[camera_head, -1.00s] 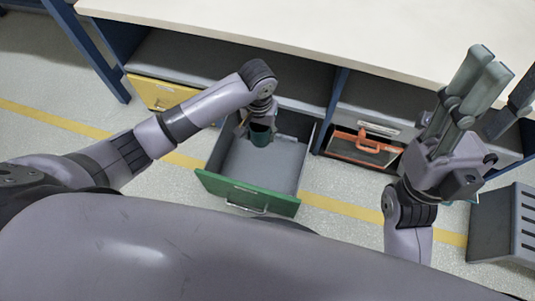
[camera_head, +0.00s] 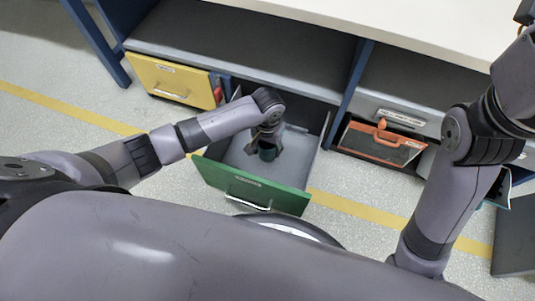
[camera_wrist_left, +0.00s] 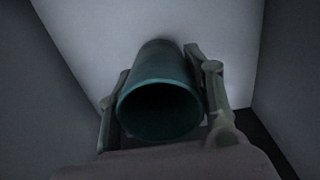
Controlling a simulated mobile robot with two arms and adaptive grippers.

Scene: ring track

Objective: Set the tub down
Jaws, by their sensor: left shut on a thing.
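The tub (camera_wrist_left: 160,82) is dark teal and round, with its open mouth towards the left wrist camera. My left gripper (camera_wrist_left: 162,92) is shut on it, one finger on each side. In the head view the tub (camera_head: 268,153) shows small and dark beneath my left gripper (camera_head: 262,143), inside the open green-fronted drawer (camera_head: 255,187). Grey drawer walls and the pale drawer floor surround it in the wrist view. I cannot tell whether the tub's base touches the floor. My right arm shows at the right, but its gripper fingers are out of the picture.
A closed yellow drawer (camera_head: 170,83) is left of the green one. The pale worktop (camera_head: 420,28) lies above. A grey bin (camera_head: 515,238) stands at the right edge.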

